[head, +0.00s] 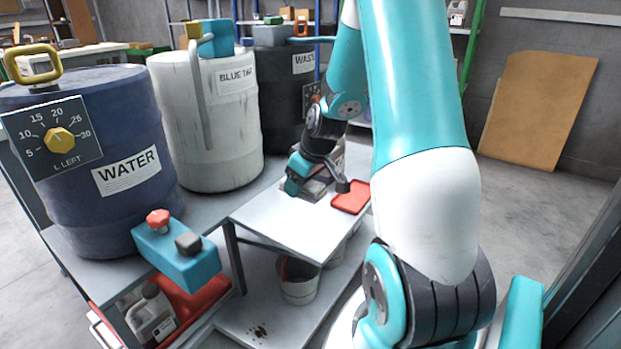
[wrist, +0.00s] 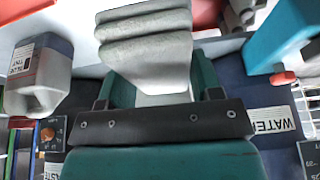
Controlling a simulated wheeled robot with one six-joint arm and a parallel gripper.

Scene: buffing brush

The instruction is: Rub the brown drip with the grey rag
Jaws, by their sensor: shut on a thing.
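The grey rag (wrist: 148,45) is folded in several thick layers and fills the space between the fingers of my gripper (wrist: 150,90) in the wrist view. My gripper is shut on it. In the head view my gripper (head: 312,186) is low over the white tabletop, beside the red tray; I cannot tell whether the rag touches anything there. Dark brown spots (head: 258,332) show on the lower shelf at the bottom of the head view, well apart from my gripper. I cannot tell whether they are the brown drip, and no other brown drip is clear.
A blue WATER drum (head: 130,165), a white drum (head: 212,120) and a black drum (head: 287,95) stand behind and left. A red tray (head: 350,198) lies by the tabletop's right edge. A bucket (head: 298,288) stands underneath. The tabletop's front (head: 290,230) is clear.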

